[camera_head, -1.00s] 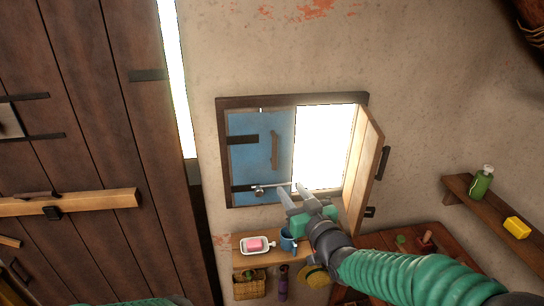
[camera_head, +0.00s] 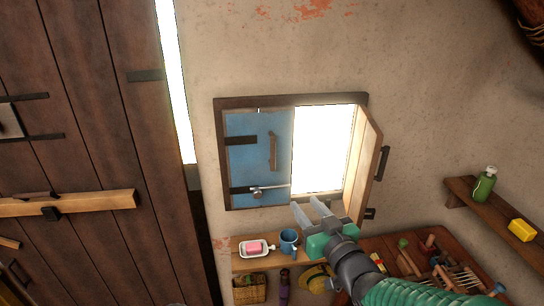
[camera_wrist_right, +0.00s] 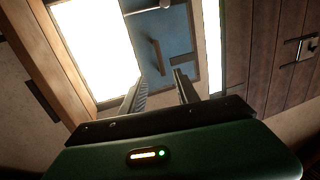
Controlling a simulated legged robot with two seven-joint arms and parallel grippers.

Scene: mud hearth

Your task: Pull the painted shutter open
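The blue painted shutter (camera_head: 258,130) covers the left half of the window and sits in the frame. It has an upright wooden handle (camera_head: 273,150), dark straps and a thin metal rod (camera_head: 268,189) low down. The shutter also shows in the right wrist view (camera_wrist_right: 175,42), beyond the fingers. The right-hand leaf (camera_head: 365,160) stands swung out from the frame, with bright light in its opening. My right gripper (camera_head: 311,212) is below the window opening, fingers apart and empty, clear of the shutter and handle. My left gripper is out of view.
Under the window a shelf (camera_head: 239,267) holds a pink soap in a white dish (camera_head: 256,248) and a blue mug (camera_head: 289,241) close to my right gripper. A tool-covered table (camera_head: 378,243) is at lower right. A plank door (camera_head: 85,110) stands left.

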